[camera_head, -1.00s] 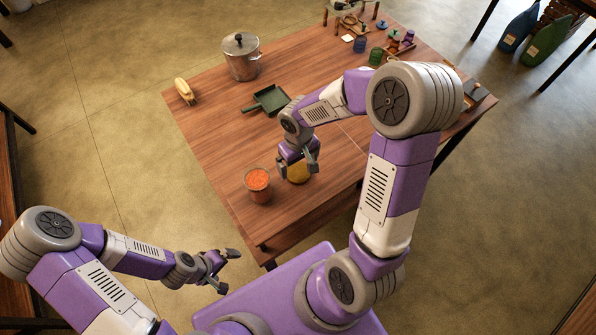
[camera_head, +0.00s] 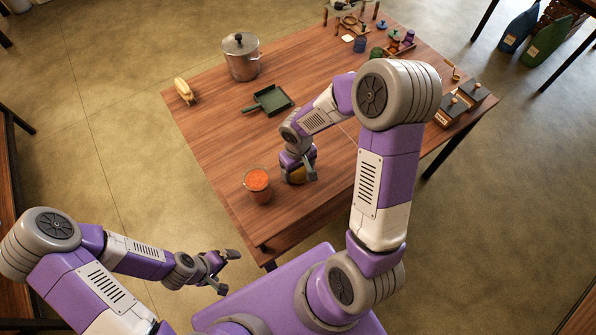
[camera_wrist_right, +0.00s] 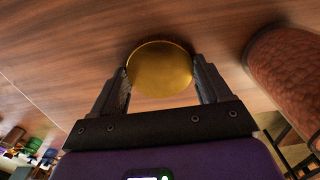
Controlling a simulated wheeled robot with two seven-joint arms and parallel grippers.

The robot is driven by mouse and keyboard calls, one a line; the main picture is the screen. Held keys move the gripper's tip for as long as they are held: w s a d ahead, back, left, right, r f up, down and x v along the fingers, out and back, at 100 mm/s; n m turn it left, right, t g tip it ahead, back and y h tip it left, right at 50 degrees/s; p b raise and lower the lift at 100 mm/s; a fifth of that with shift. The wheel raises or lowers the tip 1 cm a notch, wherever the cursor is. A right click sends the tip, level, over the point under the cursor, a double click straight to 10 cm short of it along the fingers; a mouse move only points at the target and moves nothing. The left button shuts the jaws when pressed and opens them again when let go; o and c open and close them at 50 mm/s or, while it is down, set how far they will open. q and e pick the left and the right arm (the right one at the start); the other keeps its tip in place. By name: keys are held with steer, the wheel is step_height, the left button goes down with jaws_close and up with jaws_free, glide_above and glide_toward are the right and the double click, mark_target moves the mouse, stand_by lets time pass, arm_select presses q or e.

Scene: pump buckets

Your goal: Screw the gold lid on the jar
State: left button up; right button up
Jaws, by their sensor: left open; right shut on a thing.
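The jar (camera_head: 258,181) stands open and upright near the table's front left edge, filled with orange-red contents. It also shows at the right of the right wrist view (camera_wrist_right: 290,75). The gold lid (camera_wrist_right: 160,68) is a round disc between the two fingers of my right gripper (camera_head: 300,174), which is shut on it just right of the jar. In the head view the lid (camera_head: 298,175) is partly hidden by the fingers. I cannot tell whether it touches the table. My left gripper (camera_head: 231,272) is open and empty, off the table's front left edge.
Small coloured items stand at the back right. The table left of and behind the jar is clear.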

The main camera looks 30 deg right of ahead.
mark_target(298, 172)
step_height(298, 172, up, 10)
steer(key=shift+r+p, duration=0.1)
steer(key=shift+p, duration=0.55)
